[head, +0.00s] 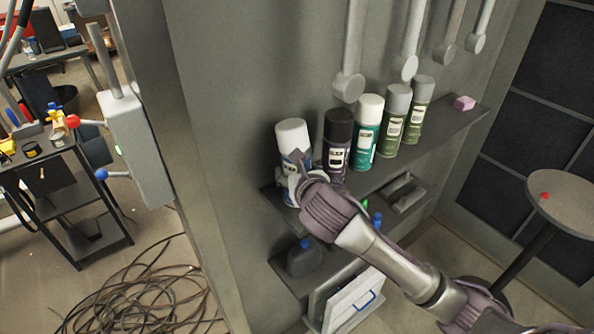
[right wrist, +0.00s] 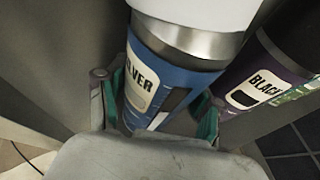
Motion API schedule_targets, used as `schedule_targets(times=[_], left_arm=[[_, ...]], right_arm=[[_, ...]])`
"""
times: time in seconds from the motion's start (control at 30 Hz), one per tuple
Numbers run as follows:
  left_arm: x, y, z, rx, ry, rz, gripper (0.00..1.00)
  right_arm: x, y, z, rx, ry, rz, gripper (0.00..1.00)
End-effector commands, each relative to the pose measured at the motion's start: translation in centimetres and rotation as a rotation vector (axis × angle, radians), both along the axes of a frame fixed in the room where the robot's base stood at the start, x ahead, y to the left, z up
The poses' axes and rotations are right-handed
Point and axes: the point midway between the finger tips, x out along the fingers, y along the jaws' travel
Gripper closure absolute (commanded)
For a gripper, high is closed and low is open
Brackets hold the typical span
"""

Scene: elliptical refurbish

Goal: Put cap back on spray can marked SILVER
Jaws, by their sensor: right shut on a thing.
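The blue spray can marked SILVER (right wrist: 145,75) shows in the right wrist view, with a white cap (right wrist: 200,8) over its bare metal neck. In the head view the same can (head: 291,158) is at the left end of the upper shelf, its white cap (head: 292,134) on top. It leans slightly. My right gripper (head: 293,180) is shut around the can's body, with a finger on each side in the right wrist view (right wrist: 155,100). I cannot tell whether the can's base touches the shelf. My left gripper is out of view.
A can marked BLACK (right wrist: 265,85) stands close to the right, followed by teal (head: 365,135) and green cans (head: 393,122) on the shelf (head: 440,130). A pink block (head: 464,103) lies near the shelf's right end. Pipes (head: 352,50) hang above. A round table (head: 570,205) stands right.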

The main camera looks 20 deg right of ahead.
Motion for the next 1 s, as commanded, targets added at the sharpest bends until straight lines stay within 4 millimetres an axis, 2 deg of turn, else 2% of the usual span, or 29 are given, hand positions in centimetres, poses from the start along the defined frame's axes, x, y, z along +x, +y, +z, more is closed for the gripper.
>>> schedule_targets(times=[0.2, 0.23, 0.37, 0.77, 0.87, 1.0], left_arm=[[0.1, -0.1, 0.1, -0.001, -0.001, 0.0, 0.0], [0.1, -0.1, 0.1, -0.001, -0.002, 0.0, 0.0], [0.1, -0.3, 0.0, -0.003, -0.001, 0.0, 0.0], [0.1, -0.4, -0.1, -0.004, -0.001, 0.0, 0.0], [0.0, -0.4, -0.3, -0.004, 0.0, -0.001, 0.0], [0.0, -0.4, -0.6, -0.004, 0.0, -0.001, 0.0]], right_arm=[[0.0, 0.0, -0.1, -0.001, -0.002, 0.0, 0.89], [0.0, 0.0, -0.2, -0.001, 0.0, 0.0, 0.3], [0.0, 0.0, -0.2, 0.0, 0.0, 0.0, 0.09], [-0.1, 0.0, 0.1, 0.001, -0.001, 0.001, 0.08], [-1.2, 0.1, 0.5, -0.001, -0.002, 0.001, 0.08], [-3.9, 0.2, 1.6, 0.0, -0.004, 0.003, 0.08]])
